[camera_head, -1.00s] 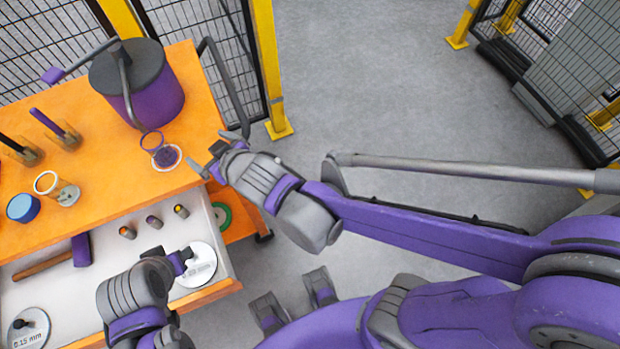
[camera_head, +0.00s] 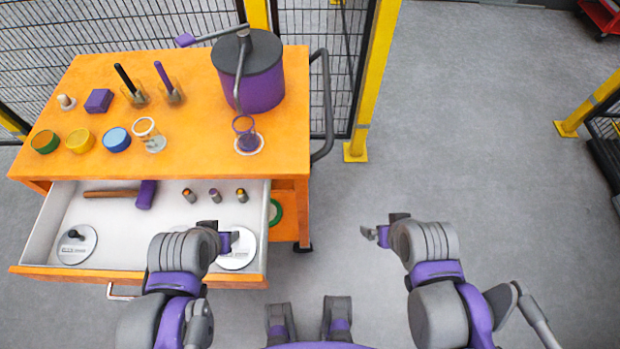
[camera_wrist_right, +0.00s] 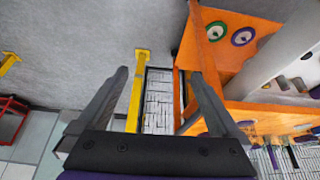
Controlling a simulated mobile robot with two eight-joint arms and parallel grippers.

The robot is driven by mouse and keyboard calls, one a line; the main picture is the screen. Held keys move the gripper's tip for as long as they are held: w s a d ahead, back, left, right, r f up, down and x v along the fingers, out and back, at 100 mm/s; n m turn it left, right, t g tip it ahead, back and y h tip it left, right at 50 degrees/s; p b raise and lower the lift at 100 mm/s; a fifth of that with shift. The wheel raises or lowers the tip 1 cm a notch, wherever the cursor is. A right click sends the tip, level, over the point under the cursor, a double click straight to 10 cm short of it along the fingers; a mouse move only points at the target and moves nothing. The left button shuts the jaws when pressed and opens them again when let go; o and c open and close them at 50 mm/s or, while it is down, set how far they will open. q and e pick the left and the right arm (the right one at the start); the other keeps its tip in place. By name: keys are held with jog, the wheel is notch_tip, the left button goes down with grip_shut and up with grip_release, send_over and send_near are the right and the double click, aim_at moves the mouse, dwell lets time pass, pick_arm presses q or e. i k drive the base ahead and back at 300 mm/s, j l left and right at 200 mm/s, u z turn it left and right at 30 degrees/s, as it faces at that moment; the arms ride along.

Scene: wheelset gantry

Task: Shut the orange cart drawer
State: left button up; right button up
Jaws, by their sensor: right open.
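The orange cart (camera_head: 190,140) stands at the left in the head view. Its drawer (camera_head: 75,272) is pulled out towards me, with a white inside, an orange front and a metal handle (camera_head: 122,294) below it. My left gripper (camera_head: 222,240) is over the drawer's right part, near a white disc (camera_head: 238,252); whether it touches anything is unclear, and its fingers are partly hidden. My right gripper (camera_head: 376,235) is out over the floor, right of the cart and apart from it. In the right wrist view its fingers (camera_wrist_right: 157,75) are spread and empty, with the cart beyond.
The drawer holds a hammer (camera_head: 145,195), several small bits and a second disc (camera_head: 76,244). A purple pot (camera_head: 262,88), cups and a purple block (camera_head: 99,101) stand on top. Yellow-posted fencing (camera_head: 372,80) is behind. The floor right of the cart (camera_head: 470,150) is clear.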

aim_at(125, 231)
jog(key=u, duration=2.4)
jog(key=k+j, duration=0.25)
jog(key=j+z, duration=0.05)
